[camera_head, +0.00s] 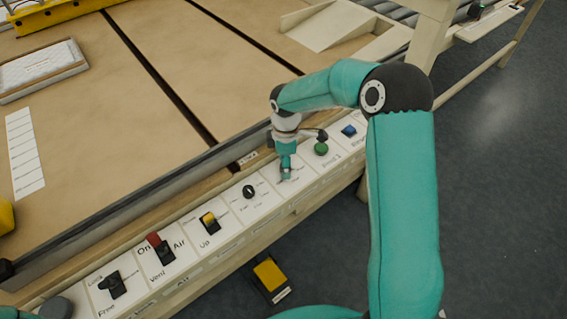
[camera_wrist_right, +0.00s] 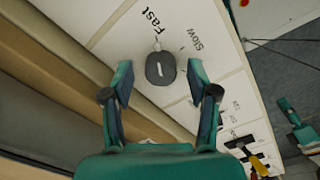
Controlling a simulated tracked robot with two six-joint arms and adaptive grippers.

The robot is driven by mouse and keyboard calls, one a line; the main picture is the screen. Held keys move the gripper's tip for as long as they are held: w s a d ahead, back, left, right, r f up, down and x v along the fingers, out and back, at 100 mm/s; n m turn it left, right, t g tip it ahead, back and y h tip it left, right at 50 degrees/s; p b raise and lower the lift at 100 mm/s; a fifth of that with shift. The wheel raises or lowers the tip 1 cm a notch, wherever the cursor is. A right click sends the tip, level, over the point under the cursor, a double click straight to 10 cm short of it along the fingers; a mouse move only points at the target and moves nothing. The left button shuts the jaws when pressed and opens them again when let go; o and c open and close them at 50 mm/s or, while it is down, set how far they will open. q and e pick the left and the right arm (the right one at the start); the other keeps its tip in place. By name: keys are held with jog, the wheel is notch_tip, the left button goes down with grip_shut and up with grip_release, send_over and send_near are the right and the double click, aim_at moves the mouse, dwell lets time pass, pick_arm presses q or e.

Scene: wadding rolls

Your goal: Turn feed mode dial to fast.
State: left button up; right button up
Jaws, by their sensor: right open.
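The feed mode dial is a dark knob (camera_wrist_right: 160,68) with a short white line on top, on a white panel in the right wrist view. "Fast" is printed above it and "Slow" to its upper right. The white line runs nearly up and down in the picture; which end is the pointer I cannot tell. My right gripper (camera_wrist_right: 158,92) is open, its two fingers apart on either side of the knob, with no clear contact. In the head view my right gripper (camera_head: 286,178) points down at the control strip and seems to hide this dial. My left gripper is out of view.
Along the strip are another black dial (camera_head: 249,191), a yellow-topped switch (camera_head: 209,222), a red-topped switch (camera_head: 160,250), a black switch (camera_head: 113,285), a green button (camera_head: 321,148) and a blue switch (camera_head: 349,131). A yellow pedal (camera_head: 270,275) is on the floor.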

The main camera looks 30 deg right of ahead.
notch_tip(320, 180, up, 12)
dwell(0.6)
jog(key=shift+f, duration=0.1)
dwell(0.4)
